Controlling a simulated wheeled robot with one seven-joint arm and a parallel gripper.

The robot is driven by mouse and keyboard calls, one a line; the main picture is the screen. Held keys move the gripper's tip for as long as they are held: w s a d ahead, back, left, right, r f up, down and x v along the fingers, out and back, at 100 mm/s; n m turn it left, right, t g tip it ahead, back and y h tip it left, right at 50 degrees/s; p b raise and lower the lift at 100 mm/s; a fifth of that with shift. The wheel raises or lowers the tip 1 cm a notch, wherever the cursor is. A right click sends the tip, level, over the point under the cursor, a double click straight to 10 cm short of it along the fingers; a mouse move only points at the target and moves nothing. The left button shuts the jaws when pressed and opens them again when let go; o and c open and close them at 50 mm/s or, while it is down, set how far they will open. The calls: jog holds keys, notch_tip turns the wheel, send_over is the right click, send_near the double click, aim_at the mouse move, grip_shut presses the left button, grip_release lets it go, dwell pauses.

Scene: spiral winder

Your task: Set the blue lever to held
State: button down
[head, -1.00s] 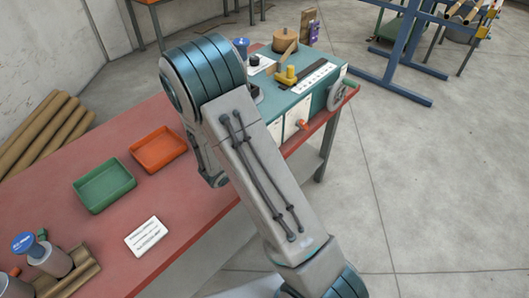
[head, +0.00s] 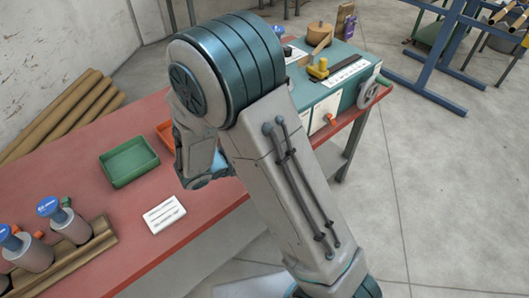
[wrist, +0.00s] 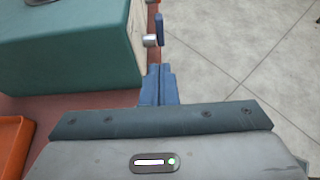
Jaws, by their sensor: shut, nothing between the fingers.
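The blue lever (wrist: 160,27) stands upright in the wrist view, on a pale round hub at the right end wall of the teal winder (wrist: 70,45). My gripper (wrist: 157,70) is shut, with its blue fingers pointing towards the lever. In the picture the fingertips are just below the lever and hub, with a small gap; I cannot tell the depth between them. In the head view the winder (head: 350,88) stands at the far end of the red bench, partly behind my arm. My arm hides the gripper and I cannot make out the lever there.
The red bench (head: 60,190) holds a green tray (head: 128,162), an orange tray (head: 166,133) mostly behind my arm, a white card (head: 164,214) and blue-capped bottles (head: 65,222). A grey handwheel (head: 373,95) sticks out at the winder's right. Open floor lies right of the bench.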

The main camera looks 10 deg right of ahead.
dwell(0.3)
jog(key=s+d+r+m+g+y, duration=0.4)
jog(key=s+d+r+m+g, duration=0.25)
jog(key=s+m, duration=0.45)
jog(key=s+a+r+m+t+y, duration=0.2)
jog(key=s+r+m+y, duration=0.4)
jog(key=m, duration=0.6)
jog(key=shift+r+m+t+y, duration=0.2)
jog(key=shift+m+t+y, duration=0.2)
jog(key=shift+t+y, duration=0.3)
jog(key=shift+a, duration=0.15)
